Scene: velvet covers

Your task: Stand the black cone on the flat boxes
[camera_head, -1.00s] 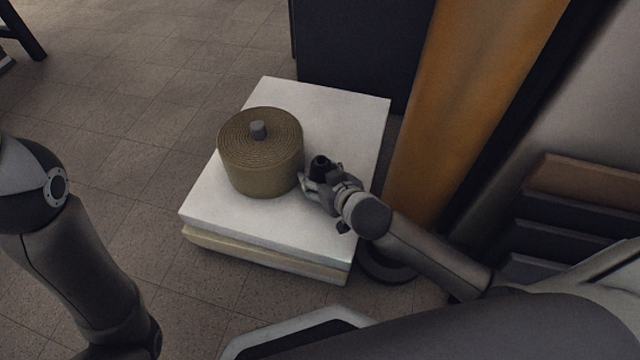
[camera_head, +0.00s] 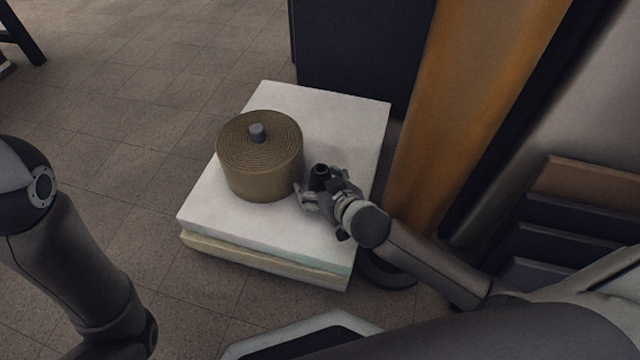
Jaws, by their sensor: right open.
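The black cone (camera_head: 319,177) stands upright on the white top of the stacked flat boxes (camera_head: 345,120), right of the rolled coil. My right gripper (camera_head: 308,197) is open around the cone's near side, with its fingers low by the box top. The cone's lower part is partly hidden by the fingers, so I cannot tell whether they touch it. My left arm shows at the left edge, but its gripper is out of view.
A large brown rolled coil (camera_head: 262,180) with a grey core sits on the boxes, close left of my right gripper. An orange upright panel (camera_head: 440,110) and a dark box (camera_head: 350,50) stand behind and right. Tiled floor lies free at left.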

